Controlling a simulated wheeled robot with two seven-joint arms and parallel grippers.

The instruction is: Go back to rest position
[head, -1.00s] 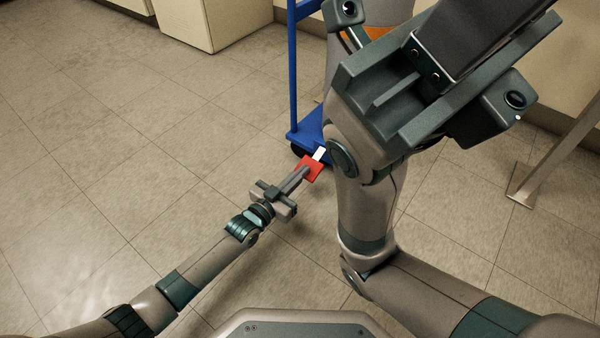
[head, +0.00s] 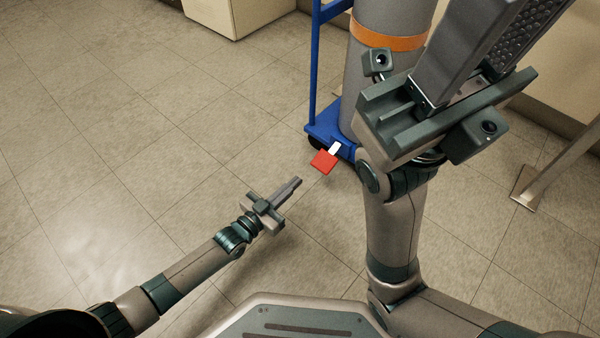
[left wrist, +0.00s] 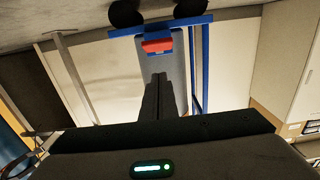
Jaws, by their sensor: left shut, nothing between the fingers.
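My left gripper (head: 297,181) is at the middle of the head view, low over the floor. Its fingers are together with nothing between them, and in the left wrist view its shut fingers (left wrist: 160,78) point at the cart area. My right gripper (head: 500,35) is large at the upper right of the head view, fingers pointing up. A textured inner pad shows on one finger, so it looks open, and I see nothing in it. A red tag with a white part (head: 324,161) is by the cart base, apart from my left gripper; it also shows in the left wrist view (left wrist: 157,46).
A blue cart (head: 318,133) carries a grey cylinder (head: 384,75) with an orange band, partly hidden by my right arm. A beige cabinet (head: 235,15) stands at the back. A metal leg (head: 550,165) stands at the right. The tiled floor at the left is clear.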

